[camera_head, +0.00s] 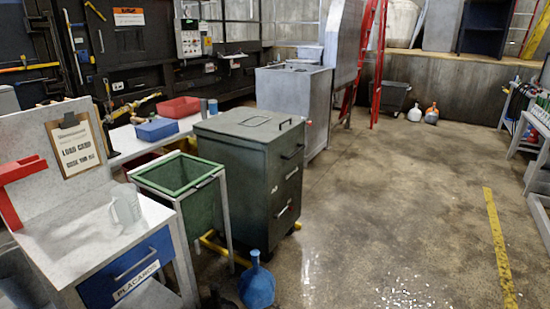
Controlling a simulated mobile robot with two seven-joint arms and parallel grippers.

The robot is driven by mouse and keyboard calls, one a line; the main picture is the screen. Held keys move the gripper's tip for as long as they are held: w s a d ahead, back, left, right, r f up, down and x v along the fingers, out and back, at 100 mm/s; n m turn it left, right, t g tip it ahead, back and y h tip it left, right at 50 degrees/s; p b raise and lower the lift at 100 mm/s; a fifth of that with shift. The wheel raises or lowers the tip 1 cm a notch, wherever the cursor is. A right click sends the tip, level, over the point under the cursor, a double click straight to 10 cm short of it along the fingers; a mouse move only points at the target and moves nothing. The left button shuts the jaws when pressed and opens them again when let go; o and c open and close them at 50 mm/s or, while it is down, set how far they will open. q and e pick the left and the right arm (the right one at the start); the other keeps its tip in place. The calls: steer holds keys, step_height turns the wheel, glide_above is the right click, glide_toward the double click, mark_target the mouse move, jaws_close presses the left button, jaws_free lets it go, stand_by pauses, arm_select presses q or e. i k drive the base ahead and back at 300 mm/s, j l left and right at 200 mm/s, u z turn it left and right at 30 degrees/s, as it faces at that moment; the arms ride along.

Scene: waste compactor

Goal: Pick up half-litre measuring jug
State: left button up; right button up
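A pale, translucent measuring jug (126,207) stands upright on the light grey top of a small workbench (75,243) at the lower left. It is near the bench's right edge, and its size marks are too small to read. Neither of my grippers is in the camera_head view.
A clipboard (77,148) and a red bracket (14,190) are at the bench's back. A green-rimmed bin (200,205) stands right of the bench, beside a dark green cabinet (265,185). A blue jug (257,284) sits on the floor. The floor (400,200) to the right is mostly clear.

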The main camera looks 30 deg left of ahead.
mark_target(125, 202)
steer(key=i+u, duration=0.4)
steer(key=i, duration=0.15)
steer(key=i+l+u, duration=0.2)
steer(key=i+u, duration=0.2)
steer(key=i, duration=0.15)
